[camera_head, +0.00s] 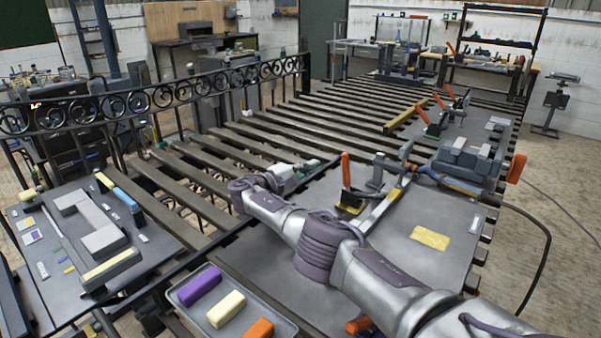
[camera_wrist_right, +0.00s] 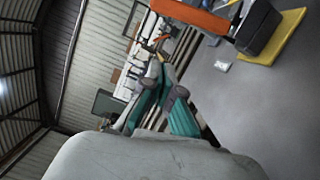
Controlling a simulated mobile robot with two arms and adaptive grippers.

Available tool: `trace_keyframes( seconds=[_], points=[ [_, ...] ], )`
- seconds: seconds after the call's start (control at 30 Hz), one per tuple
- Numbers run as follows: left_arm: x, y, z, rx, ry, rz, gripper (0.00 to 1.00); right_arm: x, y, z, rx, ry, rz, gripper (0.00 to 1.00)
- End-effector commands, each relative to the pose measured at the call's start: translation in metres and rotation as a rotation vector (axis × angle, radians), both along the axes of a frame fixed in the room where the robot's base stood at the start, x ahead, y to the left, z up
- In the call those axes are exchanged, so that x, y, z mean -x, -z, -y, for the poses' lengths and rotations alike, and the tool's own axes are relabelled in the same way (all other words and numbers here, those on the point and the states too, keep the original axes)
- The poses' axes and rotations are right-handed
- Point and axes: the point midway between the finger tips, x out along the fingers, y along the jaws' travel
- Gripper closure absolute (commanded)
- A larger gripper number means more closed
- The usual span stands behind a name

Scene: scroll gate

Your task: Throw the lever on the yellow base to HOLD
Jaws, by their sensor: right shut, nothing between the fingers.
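The yellow base (camera_head: 352,209) sits on the dark table just beyond my right arm. Its lever (camera_head: 346,170) has an orange handle and stands nearly upright in the head view. In the right wrist view, the orange lever (camera_wrist_right: 195,15) crosses the top, joined to a dark block on the yellow base (camera_wrist_right: 285,38). My right gripper (camera_head: 308,167) is shut and empty, to the left of the lever and apart from it. Its teal fingers (camera_wrist_right: 160,95) show in the wrist view. I cannot read any HOLD mark. My left gripper is not in view.
A clamp and flat metal bar (camera_head: 382,208) lie right of the lever. A grey vise (camera_head: 468,158) stands farther right. A tray (camera_head: 285,325) holds purple, cream and orange blocks. A scroll-topped gate (camera_head: 180,95) stands at left. A yellow plate (camera_head: 430,238) lies on open table.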

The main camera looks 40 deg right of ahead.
Motion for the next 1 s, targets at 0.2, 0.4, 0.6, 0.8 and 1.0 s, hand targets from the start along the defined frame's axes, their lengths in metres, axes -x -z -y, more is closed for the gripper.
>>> trace_keyframes(
  seconds=[0.2,0.4,0.6,0.8,1.0],
  points=[
    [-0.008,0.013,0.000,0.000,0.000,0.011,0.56,0.000,0.001,0.038,0.000,0.003,0.001,1.00],
    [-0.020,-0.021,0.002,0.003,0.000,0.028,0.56,0.011,-0.009,0.040,0.001,-0.001,-0.001,1.00],
    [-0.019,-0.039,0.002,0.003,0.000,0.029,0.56,0.026,-0.009,0.045,0.000,0.000,-0.002,1.00],
    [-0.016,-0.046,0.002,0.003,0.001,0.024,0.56,0.036,-0.008,0.046,0.000,0.000,-0.002,1.00],
    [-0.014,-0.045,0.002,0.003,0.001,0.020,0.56,0.037,-0.007,0.046,0.000,0.000,-0.001,1.00]
  ],
)
